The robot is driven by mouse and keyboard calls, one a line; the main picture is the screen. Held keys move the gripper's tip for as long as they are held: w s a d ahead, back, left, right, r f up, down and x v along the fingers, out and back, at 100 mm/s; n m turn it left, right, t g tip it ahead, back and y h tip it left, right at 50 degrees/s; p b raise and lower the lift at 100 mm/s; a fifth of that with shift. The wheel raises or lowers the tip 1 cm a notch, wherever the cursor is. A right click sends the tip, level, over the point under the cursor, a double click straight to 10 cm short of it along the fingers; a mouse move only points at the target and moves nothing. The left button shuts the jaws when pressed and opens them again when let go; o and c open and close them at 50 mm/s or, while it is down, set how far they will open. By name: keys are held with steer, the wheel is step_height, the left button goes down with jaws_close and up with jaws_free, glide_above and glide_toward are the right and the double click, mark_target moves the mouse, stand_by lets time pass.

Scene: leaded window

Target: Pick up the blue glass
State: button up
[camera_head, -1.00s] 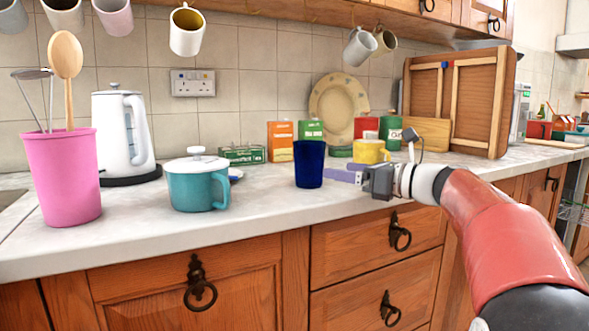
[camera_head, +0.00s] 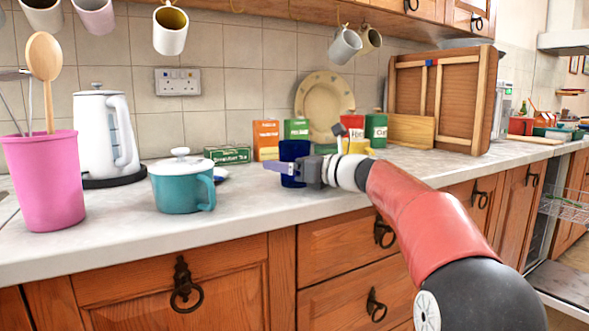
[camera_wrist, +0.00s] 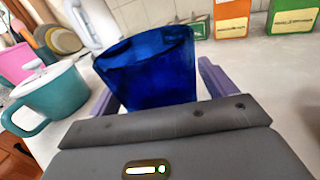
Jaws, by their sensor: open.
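The blue glass (camera_head: 292,153) stands upright on the white marbled counter in the head view, partly hidden by my gripper. In the wrist view the blue glass (camera_wrist: 152,72) is large and close, between the two purple fingers, its lower part hidden by the gripper body. My gripper (camera_head: 292,167) is open, with a finger on each side of the glass. In the wrist view, one finger of my gripper (camera_wrist: 160,90) shows left of the glass and the other right of it. I cannot tell whether either finger touches it.
A teal lidded pot (camera_head: 180,185) stands left of the glass, with a white kettle (camera_head: 104,135) and pink utensil holder (camera_head: 45,180) beyond. Orange (camera_head: 266,138) and green (camera_head: 297,129) boxes stand behind the glass. The counter (camera_head: 245,205) is clear in front.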

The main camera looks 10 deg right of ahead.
steer(key=c, duration=1.2)
steer(key=shift+r, duration=0.1)
steer(key=shift+r+p, duration=2.75)
steer(key=shift+r, duration=7)
